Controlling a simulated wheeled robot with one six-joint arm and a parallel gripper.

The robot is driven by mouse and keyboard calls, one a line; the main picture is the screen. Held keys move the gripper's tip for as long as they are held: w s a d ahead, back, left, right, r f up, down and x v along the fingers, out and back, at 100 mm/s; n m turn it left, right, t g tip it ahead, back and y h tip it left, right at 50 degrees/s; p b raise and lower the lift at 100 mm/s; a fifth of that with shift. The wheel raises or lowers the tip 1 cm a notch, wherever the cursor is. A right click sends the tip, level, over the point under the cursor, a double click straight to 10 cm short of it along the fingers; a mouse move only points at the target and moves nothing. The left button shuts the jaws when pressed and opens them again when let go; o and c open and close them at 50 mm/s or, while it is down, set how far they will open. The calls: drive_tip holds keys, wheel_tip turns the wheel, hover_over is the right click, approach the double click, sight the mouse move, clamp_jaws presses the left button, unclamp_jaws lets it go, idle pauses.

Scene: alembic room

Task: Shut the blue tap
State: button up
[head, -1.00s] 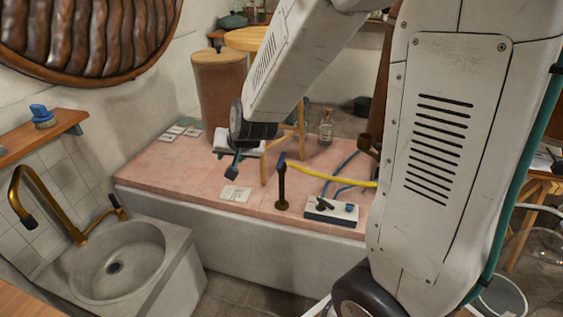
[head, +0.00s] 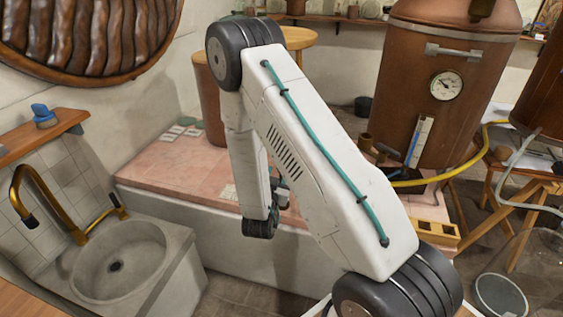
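The blue tap cannot be made out now; my arm covers the middle of the pink-topped bench (head: 160,170). My arm folds down over the bench's front edge, its dark wrist joint in front of the pale bench side. A small part of my gripper (head: 283,194) shows beside the wrist, mostly hidden by my arm links. Its fingers cannot be seen clearly, and I cannot tell whether it touches anything.
A copper boiler (head: 455,90) with a round gauge and a blue-marked strip stands at the right. A yellow hose (head: 455,172) runs from it. A stone sink (head: 120,262) with a brass faucet (head: 42,195) is at the left. A bucket (head: 500,295) stands on the floor.

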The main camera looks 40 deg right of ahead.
drive_tip(key=x, duration=0.7)
drive_tip(key=shift+w+d, duration=0.2)
drive_tip(key=shift+d, duration=0.05)
clamp_jaws()
